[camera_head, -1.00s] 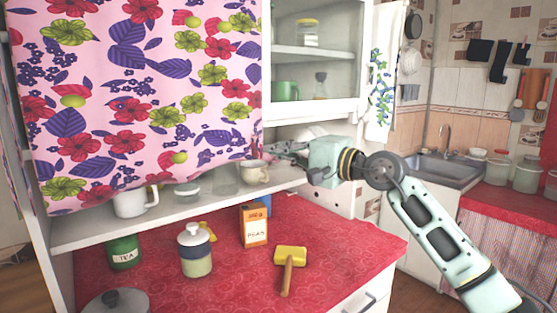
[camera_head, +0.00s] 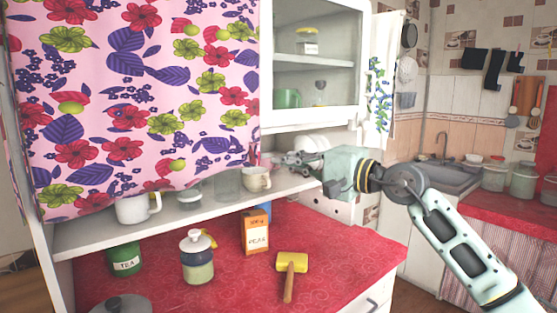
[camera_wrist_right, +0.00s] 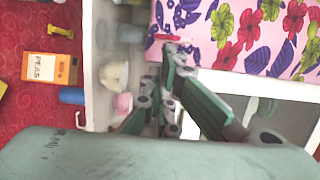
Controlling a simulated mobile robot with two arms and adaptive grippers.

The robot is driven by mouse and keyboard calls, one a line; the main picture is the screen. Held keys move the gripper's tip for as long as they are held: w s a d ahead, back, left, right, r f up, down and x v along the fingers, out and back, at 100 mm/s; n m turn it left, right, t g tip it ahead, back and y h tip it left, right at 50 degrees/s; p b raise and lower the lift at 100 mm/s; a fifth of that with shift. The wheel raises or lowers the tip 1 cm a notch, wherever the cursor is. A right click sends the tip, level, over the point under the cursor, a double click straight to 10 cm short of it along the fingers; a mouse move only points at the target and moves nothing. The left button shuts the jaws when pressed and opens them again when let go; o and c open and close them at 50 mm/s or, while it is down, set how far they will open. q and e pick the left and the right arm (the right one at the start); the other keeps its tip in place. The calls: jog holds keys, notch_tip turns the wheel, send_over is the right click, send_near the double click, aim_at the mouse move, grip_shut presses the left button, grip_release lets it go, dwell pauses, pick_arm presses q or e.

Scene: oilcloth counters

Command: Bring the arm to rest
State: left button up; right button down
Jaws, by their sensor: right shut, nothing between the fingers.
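My right arm comes in from the right in the head view. Its gripper (camera_head: 290,159) is shut and empty, at the right end of the cupboard's open shelf (camera_head: 95,236), just right of a cream cup (camera_head: 256,179). In the right wrist view the gripper's fingers (camera_wrist_right: 168,75) are together, near the floral curtain (camera_wrist_right: 235,30), and the cream cup (camera_wrist_right: 114,76) shows beside them. My left gripper is not in view.
An orange PEAS box (camera_head: 256,234), a yellow mallet (camera_head: 291,263), a lidded jar (camera_head: 197,260) and a green TEA tin (camera_head: 125,260) stand or lie on the red counter (camera_head: 345,240). A glass-fronted cabinet (camera_head: 312,110) hangs above. A sink (camera_head: 445,177) is at right.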

jog(key=v, duration=0.7)
jog(key=s+a+f+m+t+y, duration=0.1)
jog(key=s+a+f+m+y, duration=0.2)
jog(key=m, duration=0.4)
jog(key=s+d+f+n+t+h, duration=0.1)
jog(key=s+d+f+n+h, duration=0.1)
jog(key=d+f+n+h, duration=0.55)
jog(key=s+d+f+n+t+h, duration=0.25)
jog(key=f+n+h, duration=0.25)
jog(key=f+n, duration=0.65)
jog(key=s+d+f+n+t+h, duration=0.1)
jog(key=s+d+f+n+h, duration=0.1)
jog(key=d+f+n+h, duration=0.6)
jog(key=s+a+f+m+g+y, duration=0.2)
jog(key=s+f+m+g, duration=0.4)
jog(key=s+f, duration=0.75)
jog(key=s+a+f+m+g+y, duration=0.1)
jog(key=s+a+f+m+g, duration=0.1)
jog(key=s+f+g, duration=0.45)
jog(key=s+a+f+m+g+y, duration=0.15)
jog(key=s+f, duration=0.25)
jog(key=s, duration=0.6)
notch_tip(320, 180, down, 25)
jog(key=s, duration=0.1)
jog(key=s+d+f+g, duration=0.2)
jog(key=s+d+f, duration=0.1)
jog(key=s+f, duration=1.4)
jog(key=shift+s+f+h, duration=0.25)
jog(key=shift+f+h, duration=0.05)
jog(key=shift+h, duration=0.1)
